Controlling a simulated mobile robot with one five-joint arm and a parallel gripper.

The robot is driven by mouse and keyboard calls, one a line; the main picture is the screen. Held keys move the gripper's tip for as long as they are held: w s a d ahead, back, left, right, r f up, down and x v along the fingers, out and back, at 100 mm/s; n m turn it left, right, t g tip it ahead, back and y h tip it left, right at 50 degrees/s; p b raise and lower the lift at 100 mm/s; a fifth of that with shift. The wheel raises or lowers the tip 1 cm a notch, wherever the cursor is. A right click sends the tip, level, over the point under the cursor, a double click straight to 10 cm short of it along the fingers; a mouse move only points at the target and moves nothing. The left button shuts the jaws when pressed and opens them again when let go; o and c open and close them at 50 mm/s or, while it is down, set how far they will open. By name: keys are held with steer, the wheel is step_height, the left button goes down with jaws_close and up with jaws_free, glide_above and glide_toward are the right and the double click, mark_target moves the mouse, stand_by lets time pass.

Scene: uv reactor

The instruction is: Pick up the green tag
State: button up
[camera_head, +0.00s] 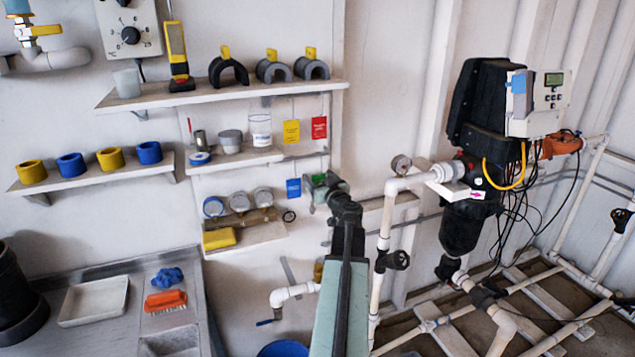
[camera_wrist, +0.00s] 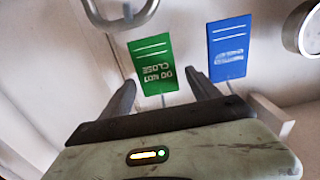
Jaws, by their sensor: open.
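The green tag (camera_wrist: 153,64) hangs against the white wall in the wrist view, its "DO NOT CLOSE" lettering upside down. My gripper (camera_wrist: 160,78) is open and empty, with one finger on each side of the tag's lower part in the picture. I cannot tell how much depth separates the fingers from the tag. In the head view, my arm reaches up to the tag row, and a green patch that looks like the tag (camera_head: 318,179) shows beside my gripper, partly hidden.
A blue tag (camera_wrist: 229,47) hangs close to the right of the green one in the wrist view. Yellow (camera_head: 291,132) and red (camera_head: 319,127) tags hang above in the head view. A gauge shelf (camera_head: 250,236) sits below left; white pipes (camera_head: 385,235) stand to the right.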

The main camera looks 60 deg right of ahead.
steer(key=c, duration=1.4)
steer(key=shift+r+p, duration=0.3)
step_height(320, 180, up, 3)
steer(key=p, duration=0.3)
steer(key=shift+r, duration=0.1)
steer(key=s, duration=0.5)
steer(key=s+p, duration=0.1)
steer(key=s, duration=0.4)
steer(key=s+a+r, duration=0.1)
steer(key=s, duration=0.5)
